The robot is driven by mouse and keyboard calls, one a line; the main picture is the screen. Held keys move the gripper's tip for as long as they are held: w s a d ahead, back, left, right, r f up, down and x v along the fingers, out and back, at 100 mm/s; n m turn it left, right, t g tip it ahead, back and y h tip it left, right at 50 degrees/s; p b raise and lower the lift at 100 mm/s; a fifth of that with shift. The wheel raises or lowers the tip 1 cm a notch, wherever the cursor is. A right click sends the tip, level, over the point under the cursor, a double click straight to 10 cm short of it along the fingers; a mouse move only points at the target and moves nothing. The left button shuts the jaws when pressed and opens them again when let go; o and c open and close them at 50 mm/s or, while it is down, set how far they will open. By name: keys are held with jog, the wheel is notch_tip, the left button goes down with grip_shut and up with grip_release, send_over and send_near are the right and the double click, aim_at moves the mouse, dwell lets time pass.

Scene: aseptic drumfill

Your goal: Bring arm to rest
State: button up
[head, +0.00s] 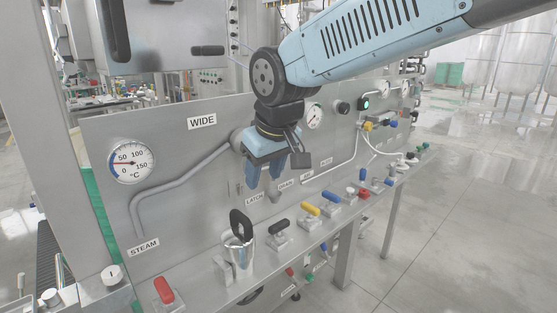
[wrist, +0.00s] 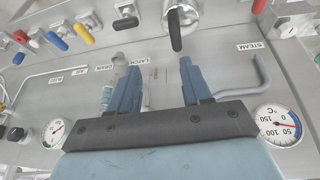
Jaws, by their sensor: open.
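My gripper (head: 264,172) hangs from the light blue arm in front of the steel panel (head: 210,150), with its blue fingers pointing down. It is open, and nothing shows between the fingers. In the wrist view, my gripper (wrist: 152,85) has its two blue fingers spread apart, with the panel's LATCH label (wrist: 136,61) beyond them. In the head view, the fingers are above the LATCH label (head: 255,198) and hide part of the panel. Whether they touch the panel cannot be told.
A steel cylinder with a black handle (head: 239,238) stands on the ledge below my gripper. A red-handled valve (head: 164,291), a yellow-handled valve (head: 310,209) and several others line the ledge. Gauges (head: 130,161) sit on the panel. The floor (head: 450,230) at right is clear.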

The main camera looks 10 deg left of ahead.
jog(key=d+r+m+t+h, duration=0.1)
jog(key=d+m, duration=0.3)
jog(key=d, duration=1.3)
jog(key=s+d+f+m, duration=0.1)
jog(key=s+d+m, duration=0.1)
jog(key=s+d, duration=0.2)
jog(key=s+d+f+m+h, duration=0.1)
jog(key=s+d+m, duration=0.2)
jog(key=d, duration=0.8)
jog(key=shift+s+d+t+h, duration=0.3)
jog(key=shift+s+t, duration=0.1)
jog(key=shift+s, duration=0.2)
